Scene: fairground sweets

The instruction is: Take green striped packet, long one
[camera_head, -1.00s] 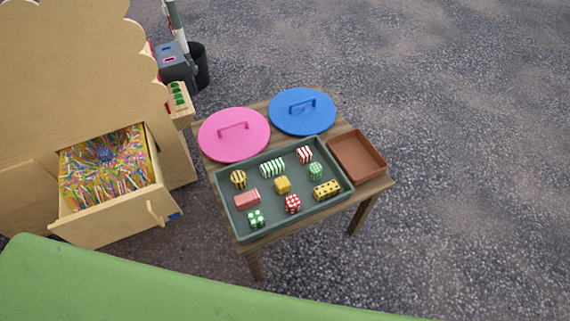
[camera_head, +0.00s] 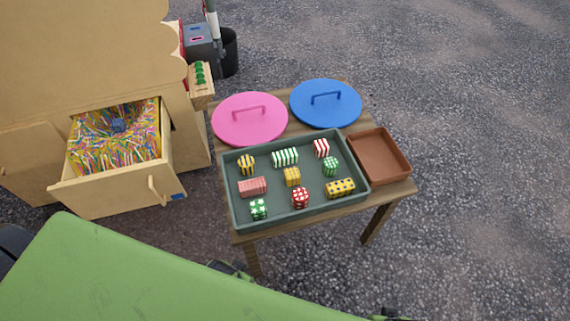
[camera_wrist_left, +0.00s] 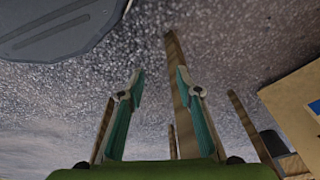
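The long green and white striped packet (camera_head: 285,157) lies in the back middle of the grey-green tray (camera_head: 231,205) on the small wooden table. Other packets lie apart around it. My left gripper (camera_wrist_left: 160,78) shows in the left wrist view with its two fingers wide apart and nothing between them; table legs show beyond it. In the head view only small dark parts show at the edge of the green surface, and I cannot make out either gripper there. No gripper is near the packet.
A pink lid (camera_head: 250,120) and a blue lid (camera_head: 326,104) lie behind the tray. An empty brown tray (camera_head: 378,156) is at its right. An open drawer (camera_head: 117,190) of colourful sticks juts out at the left. My green body fills the front.

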